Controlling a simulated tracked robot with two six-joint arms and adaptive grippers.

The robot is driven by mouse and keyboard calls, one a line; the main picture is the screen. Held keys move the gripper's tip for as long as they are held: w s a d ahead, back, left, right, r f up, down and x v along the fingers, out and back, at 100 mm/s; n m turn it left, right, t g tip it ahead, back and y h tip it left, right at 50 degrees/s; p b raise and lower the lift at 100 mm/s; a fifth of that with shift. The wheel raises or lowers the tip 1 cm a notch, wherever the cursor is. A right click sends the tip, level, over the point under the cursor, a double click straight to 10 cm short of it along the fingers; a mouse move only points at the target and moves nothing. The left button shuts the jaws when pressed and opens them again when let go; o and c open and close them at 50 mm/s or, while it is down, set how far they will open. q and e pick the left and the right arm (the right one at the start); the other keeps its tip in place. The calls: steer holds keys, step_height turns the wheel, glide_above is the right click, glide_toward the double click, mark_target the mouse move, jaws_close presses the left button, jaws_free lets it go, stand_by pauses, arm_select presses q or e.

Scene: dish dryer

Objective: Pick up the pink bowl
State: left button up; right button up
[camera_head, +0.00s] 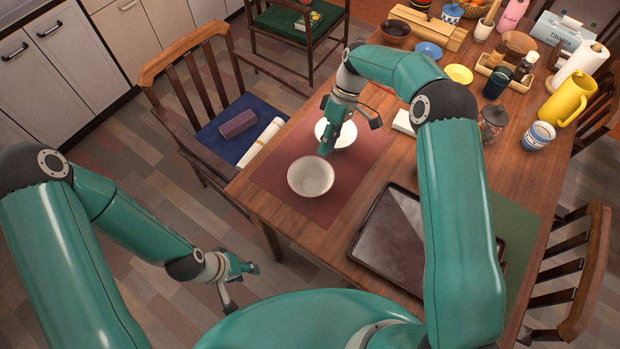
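A pale bowl with a faint pinkish tint (310,178) stands upright on the dark red placemat (285,150) near the table's left edge. A whiter bowl (345,136) stands just behind it, partly hidden by my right gripper (350,138). My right gripper is over this rear bowl with its fingers spread. One finger reaches down at the bowl's left side, close to the front bowl's rim; I cannot tell whether it touches either bowl. My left gripper (240,284) hangs off the table at the lower left, with its fingers apart and nothing between them.
A dark rectangular tray (390,238) lies right of the bowls. A glass jar (493,123), a blue-and-white cup (538,136) and a yellow pitcher (568,99) stand further right. A chair with a blue seat (228,150) stands at the table's left side.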

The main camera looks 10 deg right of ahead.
mark_target(322, 166)
steer(key=shift+s+a+f, duration=0.1)
steer(key=shift+s+f, duration=0.1)
steer(key=shift+f, duration=0.25)
steer(key=p+x, duration=0.1)
steer(key=x, duration=0.3)
steer(key=shift+s+p, duration=0.2)
steer(key=shift+p, duration=0.2)
steer(key=shift+s+f, duration=0.1)
steer(key=shift+f, duration=0.4)
jaws_close()
